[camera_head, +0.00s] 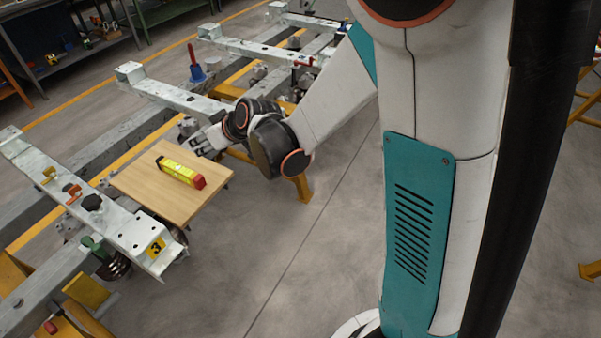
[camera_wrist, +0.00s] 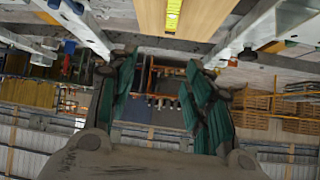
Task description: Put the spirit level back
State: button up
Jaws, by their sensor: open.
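In the wrist view, part of the yellow level (camera_wrist: 172,14) shows at the top edge, on the board (camera_wrist: 208,16). My gripper (camera_head: 196,142) is beside the board's far right edge, apart from the level. In the wrist view, my gripper (camera_wrist: 162,95) has its green-padded fingers spread wide with nothing between them.
A pale metal beam with a yellow number 3 tag (camera_head: 156,248) runs left of the board. A second beam (camera_head: 165,93) lies behind, with a blue and red tool (camera_head: 194,66) standing by it. A workbench (camera_head: 75,52) stands at the far left. Floor is clear in front.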

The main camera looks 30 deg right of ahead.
jog(key=s+d+r+m+h, duration=0.1)
jog(key=s+d+r, duration=0.2)
jog(key=s, duration=0.6)
jog(key=s+d+r+m+g+h, duration=0.1)
jog(key=s+d, duration=0.4)
jog(key=s, duration=0.5)
jog(key=s+d+r+m+g+h, duration=0.1)
jog(key=s+d+r+m+h, duration=0.1)
jog(key=s, duration=0.7)
notch_tip(320, 180, up, 3)
jog(key=shift+s+d+f+m+h, duration=0.15)
jog(key=shift+s+d+m+h, duration=0.3)
jog(key=shift+d, duration=0.7)
